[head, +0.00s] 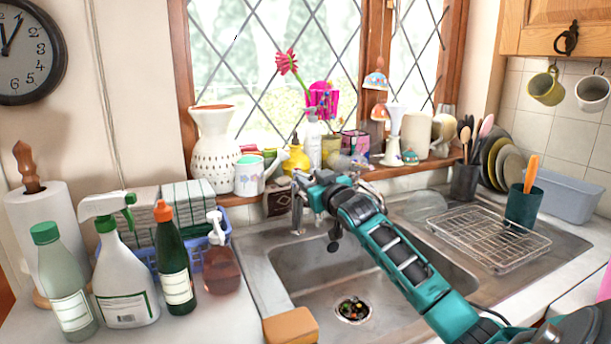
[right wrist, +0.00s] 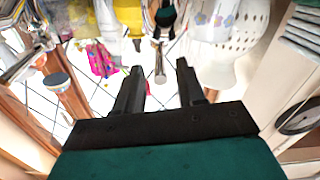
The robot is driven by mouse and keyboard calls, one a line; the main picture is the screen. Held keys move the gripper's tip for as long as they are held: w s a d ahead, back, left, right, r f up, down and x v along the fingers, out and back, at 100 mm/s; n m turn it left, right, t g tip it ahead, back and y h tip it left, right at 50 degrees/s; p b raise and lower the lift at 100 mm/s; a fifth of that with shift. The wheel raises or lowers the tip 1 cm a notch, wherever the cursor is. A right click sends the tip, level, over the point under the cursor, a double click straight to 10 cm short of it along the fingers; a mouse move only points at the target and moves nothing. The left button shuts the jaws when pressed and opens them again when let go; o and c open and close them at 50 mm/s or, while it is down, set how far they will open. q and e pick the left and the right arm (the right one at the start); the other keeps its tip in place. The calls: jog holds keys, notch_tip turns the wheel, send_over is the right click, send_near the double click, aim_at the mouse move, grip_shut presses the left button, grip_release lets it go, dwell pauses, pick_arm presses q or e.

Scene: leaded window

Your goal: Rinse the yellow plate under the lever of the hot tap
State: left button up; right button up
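My right arm reaches across the sink (head: 300,265), and its gripper (head: 316,192) is over the sink's back edge at the tap. In the right wrist view the two dark fingers of this gripper (right wrist: 159,85) stand apart with a gap between them. A slim metal piece (right wrist: 160,65), perhaps part of the tap, shows beyond that gap; I cannot tell if it is touched. A metal tap part (head: 297,212) shows left of the gripper; the rest is hidden. A yellowish plate (head: 496,160) stands among upright plates at the right. My left gripper is out of view.
A wire rack (head: 490,238) covers the right drainer. Bottles (head: 172,260) crowd the left counter, and a sponge (head: 291,326) lies at the sink's front. The sill is full, with a white vase (head: 215,150) and flower pots. The basin looks empty around its drain (head: 353,310).

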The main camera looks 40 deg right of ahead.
aim_at(299, 170)
jog(key=shift+x, duration=1.85)
jog(key=shift+c, duration=0.5)
jog(key=shift+s, duration=0.1)
grip_shut()
